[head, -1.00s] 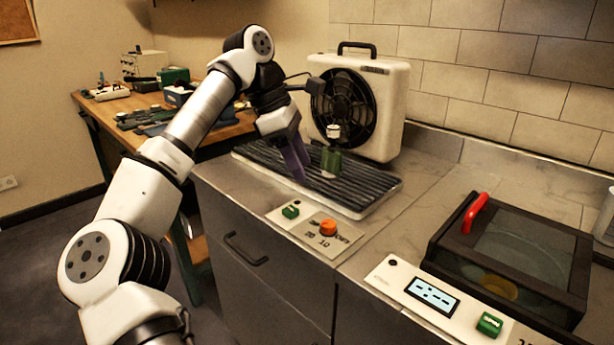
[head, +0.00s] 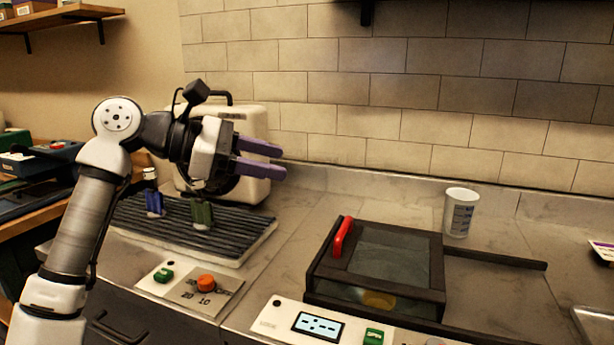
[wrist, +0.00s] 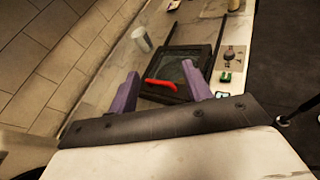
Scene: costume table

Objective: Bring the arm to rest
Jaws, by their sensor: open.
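My gripper (head: 262,158) is raised above the counter in the head view, in front of the white fan unit (head: 250,187). Its two purple fingers point to the right, stand apart and hold nothing. In the wrist view the fingers of my gripper (wrist: 162,94) also stand apart with empty space between them. The dark lidded box with a red handle (wrist: 162,84) shows beyond them, not touched. My arm rises from the lower left of the head view and bends at the top.
A green vial (head: 203,214) and a blue vial (head: 153,198) stand on the ribbed dark mat (head: 240,240). The dark box (head: 375,262) and a white cup (head: 460,212) are to the right. The counter between mat and box (head: 290,235) is clear.

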